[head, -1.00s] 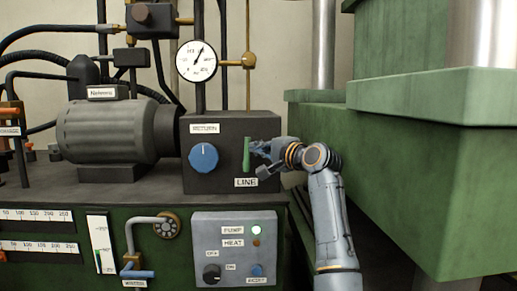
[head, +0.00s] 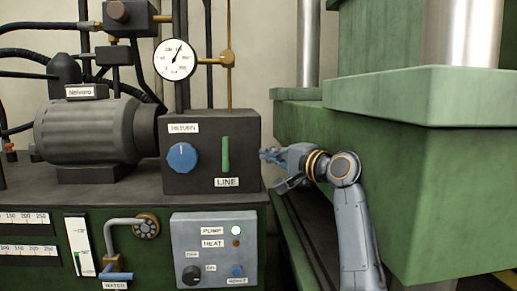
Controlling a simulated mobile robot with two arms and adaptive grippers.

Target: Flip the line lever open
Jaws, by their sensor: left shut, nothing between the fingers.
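The line lever (head: 225,154) is a green handle standing upright on the front of a dark box, above a label (head: 227,182) that reads LINE. My left gripper (head: 266,155) is just past the box's right edge, to the right of the lever and apart from it. Its fingers are shut and empty, pointing left toward the box. The whole lever is in sight. My right gripper is not in view.
A blue RETURN knob (head: 182,157) sits left of the lever on the same box. A pressure gauge (head: 174,59) stands above it. The control panel (head: 215,255) is below, with a lit green PUMP lamp. A large green press block (head: 420,190) fills the right side.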

